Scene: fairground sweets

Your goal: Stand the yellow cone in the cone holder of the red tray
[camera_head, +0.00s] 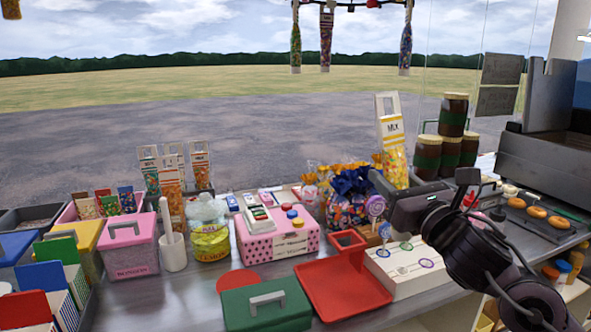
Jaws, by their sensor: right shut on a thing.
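The yellow cone (393,141) is a tall clear bag of yellow and orange sweets with a white, yellow-striped header. It is nearly upright, its top leaning slightly left. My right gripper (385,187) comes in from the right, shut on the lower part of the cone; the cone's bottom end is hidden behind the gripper. The red tray (343,289) lies flat at the front of the counter. Its cone holder (348,239), a square red socket at the tray's back edge, looks empty. The cone is up and to the right of this holder. My left gripper is not in view.
A green lidded box (266,305) stands left of the tray, a pink dotted box (278,238) behind it. A white lollipop stand (405,270) is close on the right. Wrapped blue sweets (350,205) stand behind the holder, jars (428,155) behind the gripper.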

